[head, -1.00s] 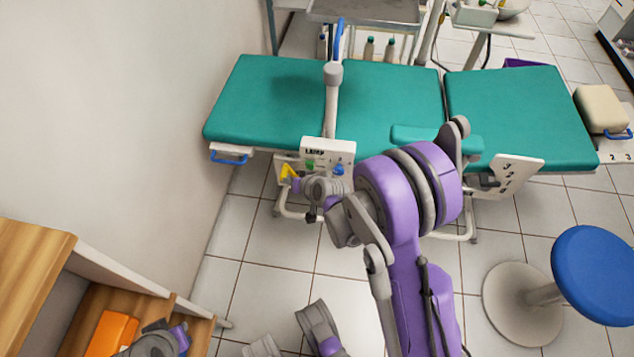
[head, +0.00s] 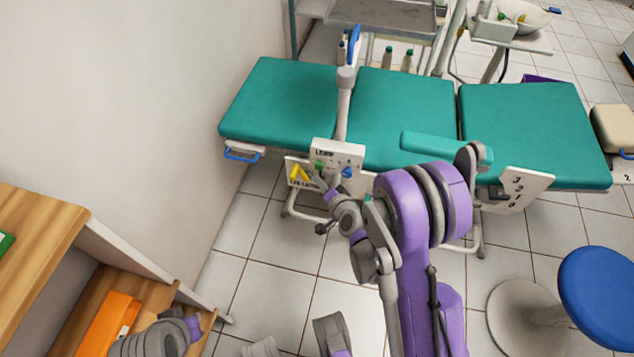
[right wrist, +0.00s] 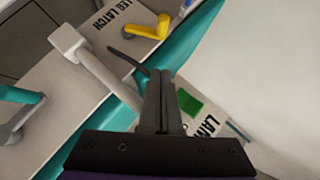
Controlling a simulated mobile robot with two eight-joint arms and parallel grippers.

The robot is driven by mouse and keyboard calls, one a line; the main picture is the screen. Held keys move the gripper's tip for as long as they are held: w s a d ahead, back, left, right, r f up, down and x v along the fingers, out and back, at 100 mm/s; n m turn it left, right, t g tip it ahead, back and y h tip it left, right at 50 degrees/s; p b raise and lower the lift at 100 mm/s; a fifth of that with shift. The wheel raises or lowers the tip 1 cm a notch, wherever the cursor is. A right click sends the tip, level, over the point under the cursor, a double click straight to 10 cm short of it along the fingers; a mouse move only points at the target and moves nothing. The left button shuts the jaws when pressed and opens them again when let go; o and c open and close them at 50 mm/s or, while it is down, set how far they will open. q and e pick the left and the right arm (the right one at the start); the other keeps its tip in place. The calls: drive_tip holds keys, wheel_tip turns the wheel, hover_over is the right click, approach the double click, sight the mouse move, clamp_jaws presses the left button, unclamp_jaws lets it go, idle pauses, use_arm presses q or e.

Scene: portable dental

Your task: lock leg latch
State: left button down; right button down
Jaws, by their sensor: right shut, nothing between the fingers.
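The leg latch is a yellow lever (head: 299,174) on a white panel below the near edge of the green chair, toward its left end. In the right wrist view the yellow lever (right wrist: 147,29) is at the top, beside the words "LEG LATCH". My right gripper (head: 317,178) is just right of the lever, near the panel. In the right wrist view my right gripper's fingers (right wrist: 165,75) are together, empty, and apart from the lever. My left gripper's fingers are not in view; only parts of my arm show at the lower left.
The lamp panel (head: 325,149), with a green and a blue control (head: 347,173), sits close above the gripper. A grey post (head: 344,110) rises behind it. A blue stool (head: 600,290) stands at the right. An orange box (head: 106,322) lies on a wooden shelf at lower left.

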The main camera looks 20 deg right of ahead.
drive_tip(key=b, duration=0.1)
approach(298, 169)
drive_tip(key=w+d, duration=0.2)
drive_tip(key=w, duration=0.1)
drive_tip(key=shift+w+a+f+b, duration=0.3)
drive_tip(key=shift+w+a+f, duration=0.2)
drive_tip(key=shift+a+f, duration=0.15)
drive_tip(key=shift+w+a+f+b, duration=0.3)
drive_tip(key=shift+w+a+f, duration=0.25)
drive_tip(key=shift+a, duration=0.15)
drive_tip(key=shift+d, duration=0.1)
